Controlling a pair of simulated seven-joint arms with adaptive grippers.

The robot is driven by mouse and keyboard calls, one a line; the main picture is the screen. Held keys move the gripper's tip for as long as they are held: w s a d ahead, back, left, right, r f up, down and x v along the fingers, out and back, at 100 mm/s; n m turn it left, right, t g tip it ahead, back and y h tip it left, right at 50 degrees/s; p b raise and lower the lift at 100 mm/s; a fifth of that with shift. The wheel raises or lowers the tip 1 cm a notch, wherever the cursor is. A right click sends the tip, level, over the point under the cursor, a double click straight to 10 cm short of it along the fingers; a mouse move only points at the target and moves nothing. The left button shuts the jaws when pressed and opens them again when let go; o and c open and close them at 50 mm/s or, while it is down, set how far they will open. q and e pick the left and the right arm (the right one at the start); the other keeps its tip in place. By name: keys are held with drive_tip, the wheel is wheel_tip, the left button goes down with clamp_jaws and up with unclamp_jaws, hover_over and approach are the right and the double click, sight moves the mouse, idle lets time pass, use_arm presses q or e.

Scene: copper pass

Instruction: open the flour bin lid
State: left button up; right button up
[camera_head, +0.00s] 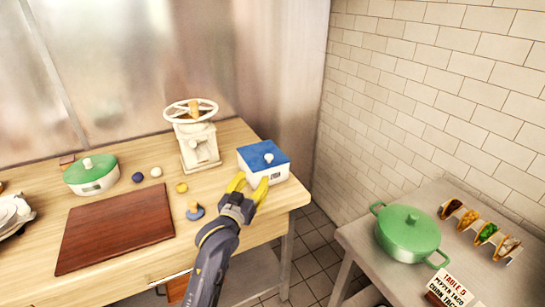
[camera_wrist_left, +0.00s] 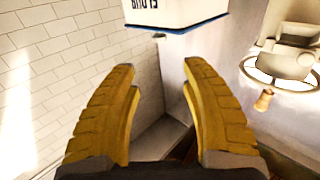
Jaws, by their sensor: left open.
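The bin (camera_head: 280,176) is a white box with a blue square lid (camera_head: 263,151) and a pale round knob (camera_head: 268,157). It stands at the right end of the wooden table, and the lid sits closed on it. My left gripper (camera_head: 250,185) has yellow fingers and is open and empty at the near-left side of the bin. In the left wrist view the fingers (camera_wrist_left: 162,100) are spread apart. The bin (camera_wrist_left: 175,10) is upside down at the top edge there, its dark label cut off, beyond the fingertips. My right gripper is not in view.
A white mill with a handwheel (camera_head: 198,143) stands left of the bin. A small blue-grey piece (camera_head: 194,213), a brown board (camera_head: 117,228) and a green-lidded box (camera_head: 91,173) lie further left. A green pot (camera_head: 408,233) and tacos (camera_head: 470,220) stand on the right counter.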

sight(268, 158)
use_arm(q)
drive_tip(key=x, duration=1.4)
drive_tip(key=shift+w+d, duration=0.2)
drive_tip(key=shift+w, duration=0.2)
drive_tip(key=shift+c, duration=0.4)
clamp_jaws()
